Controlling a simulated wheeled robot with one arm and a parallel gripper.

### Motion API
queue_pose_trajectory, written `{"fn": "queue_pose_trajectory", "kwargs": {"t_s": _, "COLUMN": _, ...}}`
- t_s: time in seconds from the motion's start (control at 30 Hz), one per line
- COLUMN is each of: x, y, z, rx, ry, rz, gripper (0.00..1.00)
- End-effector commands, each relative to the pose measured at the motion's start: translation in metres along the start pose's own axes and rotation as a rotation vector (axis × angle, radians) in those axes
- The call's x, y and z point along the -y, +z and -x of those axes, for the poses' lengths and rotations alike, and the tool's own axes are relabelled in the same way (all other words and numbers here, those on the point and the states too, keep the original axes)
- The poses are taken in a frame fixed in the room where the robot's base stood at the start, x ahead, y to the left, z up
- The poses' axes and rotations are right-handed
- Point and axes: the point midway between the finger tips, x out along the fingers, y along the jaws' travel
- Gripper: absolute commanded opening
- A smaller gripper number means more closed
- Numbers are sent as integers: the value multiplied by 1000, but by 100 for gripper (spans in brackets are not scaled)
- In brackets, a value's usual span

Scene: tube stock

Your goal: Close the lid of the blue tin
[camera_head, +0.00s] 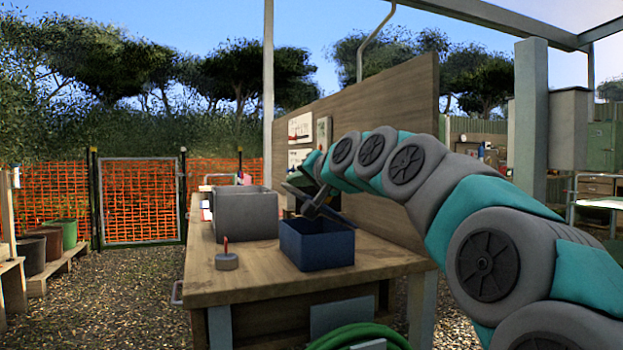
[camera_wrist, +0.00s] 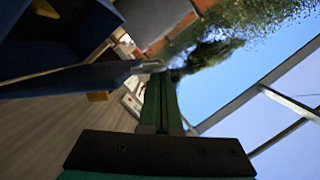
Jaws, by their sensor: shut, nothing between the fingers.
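The blue tin (camera_head: 317,245) stands on the wooden bench, its top open and its inside dark. A dark flap that looks like its lid (camera_head: 335,214) stands tilted up at the tin's back edge, partly hidden by my arm. In the wrist view the lid (camera_wrist: 75,80) shows nearly edge-on as a dark blue plate, with the tin (camera_wrist: 75,32) beyond it. My gripper (camera_head: 308,205) is above the tin, by the lid. In the wrist view its green fingers (camera_wrist: 158,78) are together and empty, their tips close to the lid's edge; I cannot tell whether they touch.
A grey open box (camera_head: 246,213) stands left of the tin on the bench (camera_head: 225,284). A small round grey object with a red pin (camera_head: 226,260) sits near the front left. A wooden back panel (camera_head: 385,110) rises behind the bench. The bench front is mostly clear.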

Motion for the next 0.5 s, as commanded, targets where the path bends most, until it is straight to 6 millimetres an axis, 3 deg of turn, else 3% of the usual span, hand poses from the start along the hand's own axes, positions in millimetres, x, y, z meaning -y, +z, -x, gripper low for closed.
{"fn": "queue_pose_trajectory", "kwargs": {"t_s": 0.2, "x": -7, "y": 33, "z": -8, "rx": 0, "ry": 50, "rz": 196, "gripper": 0}}
{"fn": "queue_pose_trajectory", "kwargs": {"t_s": 0.5, "x": -19, "y": 65, "z": -17, "rx": 4, "ry": 107, "rz": 412, "gripper": 0}}
